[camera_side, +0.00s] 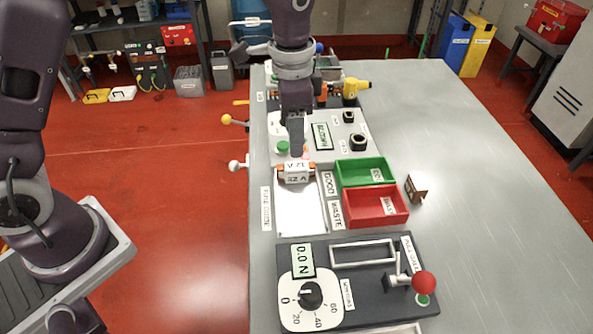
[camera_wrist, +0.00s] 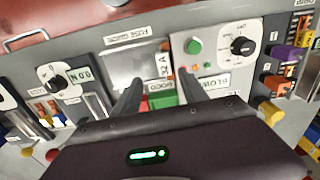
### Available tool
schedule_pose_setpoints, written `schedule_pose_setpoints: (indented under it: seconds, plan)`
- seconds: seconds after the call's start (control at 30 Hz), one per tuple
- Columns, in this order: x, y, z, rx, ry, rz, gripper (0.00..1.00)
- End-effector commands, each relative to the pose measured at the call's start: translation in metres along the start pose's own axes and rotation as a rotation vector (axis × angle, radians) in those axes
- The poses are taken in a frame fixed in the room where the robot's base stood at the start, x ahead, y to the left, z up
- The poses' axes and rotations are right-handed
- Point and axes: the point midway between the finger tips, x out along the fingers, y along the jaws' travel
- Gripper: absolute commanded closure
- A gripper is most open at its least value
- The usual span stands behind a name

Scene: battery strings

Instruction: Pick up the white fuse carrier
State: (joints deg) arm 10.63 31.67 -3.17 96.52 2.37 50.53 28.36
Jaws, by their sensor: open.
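The white fuse carrier (camera_side: 297,173), marked with dark lettering, sits at the back end of the pale chute plate (camera_side: 299,212) in the side view. Brownish-orange parts show at its ends. In the wrist view the carrier (camera_wrist: 163,66) reads "32 A" and lies just beyond the fingertips, at the right edge of the plate. My gripper (camera_side: 297,152) points down just above the carrier in the side view, partly covering its back. In the wrist view my gripper (camera_wrist: 161,84) shows its two fingers spread with nothing held between them. Whether a finger touches the carrier is unclear.
A green bin (camera_side: 341,173) and a red bin (camera_side: 347,211) stand right of the chute. A small brown block (camera_side: 416,190) lies beyond them. A dark test panel (camera_side: 375,257) with a red-knobbed lever is in front. The table's right side is clear.

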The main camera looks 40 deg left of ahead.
Motion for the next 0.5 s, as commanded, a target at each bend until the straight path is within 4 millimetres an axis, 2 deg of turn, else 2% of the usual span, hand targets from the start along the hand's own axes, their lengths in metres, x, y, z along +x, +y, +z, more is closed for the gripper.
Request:
schedule_pose_setpoints:
  seconds: [0.1,0.5]
  plan:
    - [0.021,0.001,-0.008,0.034,-0.019,0.014,0.49]
    - [0.084,-0.007,-0.004,0.033,-0.021,0.016,0.49]
